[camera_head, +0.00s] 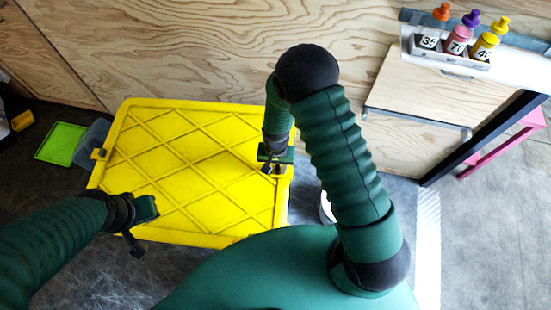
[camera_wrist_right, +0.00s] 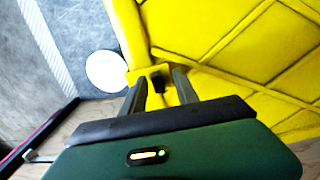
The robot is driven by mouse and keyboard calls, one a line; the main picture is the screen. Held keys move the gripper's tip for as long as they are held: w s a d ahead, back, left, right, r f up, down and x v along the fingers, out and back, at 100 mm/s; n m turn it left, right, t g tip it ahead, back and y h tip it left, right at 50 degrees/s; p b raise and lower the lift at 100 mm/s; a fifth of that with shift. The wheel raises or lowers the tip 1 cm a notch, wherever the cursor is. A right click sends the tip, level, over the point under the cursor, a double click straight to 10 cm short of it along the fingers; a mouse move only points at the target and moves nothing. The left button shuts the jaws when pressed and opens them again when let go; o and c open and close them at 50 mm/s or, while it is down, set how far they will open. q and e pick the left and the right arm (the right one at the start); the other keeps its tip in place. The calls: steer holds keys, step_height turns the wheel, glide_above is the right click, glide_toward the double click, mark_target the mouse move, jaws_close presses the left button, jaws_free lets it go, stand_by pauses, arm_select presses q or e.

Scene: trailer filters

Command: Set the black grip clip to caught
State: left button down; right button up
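A black grip clip (camera_wrist_right: 158,82) sits at a yellow tab on the rim of the yellow lid (camera_head: 190,165). In the right wrist view it lies between the two fingers of my right gripper (camera_wrist_right: 158,78). The fingers are apart, with visible space around the clip; whether either finger touches it I cannot tell. In the head view my right gripper (camera_head: 272,168) is at the lid's right edge and hides the clip. My left gripper (camera_head: 143,235) is at the lid's near left corner; its finger opening is unclear.
Another dark clip (camera_head: 98,153) is on the lid's left edge. A white round object (camera_wrist_right: 106,70) is on the floor beside the lid. A bottle rack (camera_head: 450,52) stands on a wooden cabinet at the upper right. A green tray (camera_head: 60,143) lies at the left.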

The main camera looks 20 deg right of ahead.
step_height(320, 180, up, 16)
steer(key=shift+b, duration=0.45)
steer(key=shift+w, duration=0.1)
steer(key=s+d+r+n+t+b, duration=0.1)
steer(key=s+d+n+t+b, duration=0.1)
steer(key=s+n, duration=0.4)
steer(key=shift+s+t, duration=0.3)
steer(key=shift+s, duration=0.5)
steer(key=shift+s+r, duration=0.15)
steer(key=shift+s, duration=0.05)
steer(key=shift+w, duration=0.15)
